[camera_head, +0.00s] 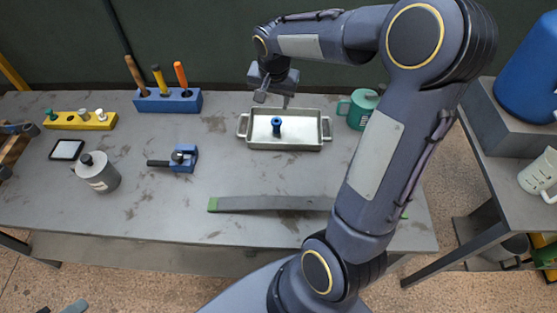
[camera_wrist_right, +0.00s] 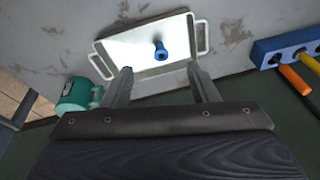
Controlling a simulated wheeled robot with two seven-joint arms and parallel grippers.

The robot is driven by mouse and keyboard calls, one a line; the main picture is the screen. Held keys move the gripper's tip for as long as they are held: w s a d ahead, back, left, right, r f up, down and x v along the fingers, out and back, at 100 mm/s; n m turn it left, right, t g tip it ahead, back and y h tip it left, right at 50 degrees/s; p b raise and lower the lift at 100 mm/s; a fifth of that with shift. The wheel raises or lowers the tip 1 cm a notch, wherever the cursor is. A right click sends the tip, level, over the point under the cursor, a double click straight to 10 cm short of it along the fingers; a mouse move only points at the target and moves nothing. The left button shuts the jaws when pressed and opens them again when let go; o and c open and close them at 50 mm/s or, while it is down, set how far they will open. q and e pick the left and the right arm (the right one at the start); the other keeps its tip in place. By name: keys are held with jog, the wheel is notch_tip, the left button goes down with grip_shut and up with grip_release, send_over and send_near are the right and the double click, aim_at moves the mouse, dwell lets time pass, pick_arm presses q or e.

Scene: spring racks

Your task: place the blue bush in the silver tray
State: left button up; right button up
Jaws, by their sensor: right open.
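The blue bush (camera_head: 277,126) stands inside the silver tray (camera_head: 256,141), near the middle of its floor. In the right wrist view the blue bush (camera_wrist_right: 160,50) is also inside the tray (camera_wrist_right: 184,79), apart from the fingers. My right gripper (camera_head: 273,98) is open and empty, above the tray's far edge. In the right wrist view my right gripper (camera_wrist_right: 160,78) shows two spread fingers with nothing between them. My left gripper is not in view.
A green mug (camera_head: 360,108) stands right of the tray. A blue block with upright tools (camera_head: 168,102) is at the back left. A blue vise-like tool (camera_head: 183,158), a grey canister (camera_head: 99,172) and a long grey bar (camera_head: 270,203) lie nearer. The table centre has bare room.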

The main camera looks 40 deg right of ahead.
jog(key=s+a+r+n+t+y, duration=0.1)
jog(key=s+a+n+y, duration=0.1)
jog(key=s+a+n, duration=0.2)
jog(key=s+a+r+n+t+y, duration=0.2)
jog(key=s+a, duration=0.8)
jog(key=s, duration=0.8)
jog(key=shift+a+r+n+y, duration=0.3)
jog(key=shift+n+y, duration=0.2)
jog(key=shift+n, duration=0.7)
jog(key=shift+s+f, duration=0.1)
jog(key=shift+f+b, duration=0.25)
jog(key=shift+b, duration=0.05)
